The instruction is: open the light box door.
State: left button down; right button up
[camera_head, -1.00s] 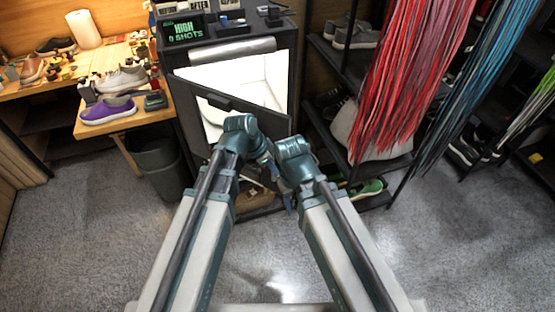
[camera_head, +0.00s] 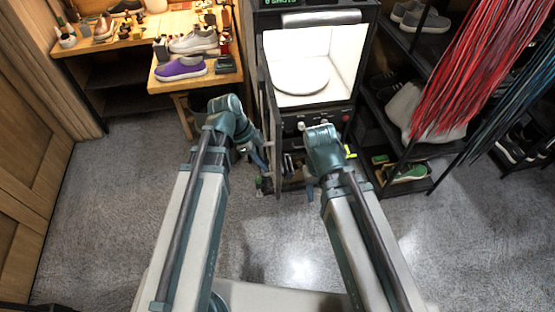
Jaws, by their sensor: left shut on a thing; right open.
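The light box (camera_head: 365,62) is a dark cabinet with a bright white interior (camera_head: 325,60) and a round white platform (camera_head: 301,76) inside. Its dark door (camera_head: 266,103) stands swung out toward me on the left side, seen nearly edge-on, so the opening is uncovered. My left gripper (camera_head: 260,160) is at the door's left, outer face, shut on the door's handle; the grip itself is small and partly hidden by my wrist. My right gripper (camera_head: 312,187) is open and empty, low in front of the cabinet, right of the door and apart from it.
A wooden workbench (camera_head: 222,76) at left holds a purple shoe (camera_head: 180,68) and a grey sneaker (camera_head: 194,41). A shoe rack (camera_head: 440,153) with red hanging laces (camera_head: 475,75) stands close at right. The grey floor (camera_head: 110,215) is clear at left and right.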

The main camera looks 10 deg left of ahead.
pick_arm(q)
jog(key=shift+s+a, duration=0.2)
jog(key=shift+a, duration=1.1)
jog(key=c, duration=0.9)
grip_release()
jog(key=shift+p+v, duration=6.4)
jog(key=shift+v, duration=0.45)
jog(key=shift+d, duration=0.1)
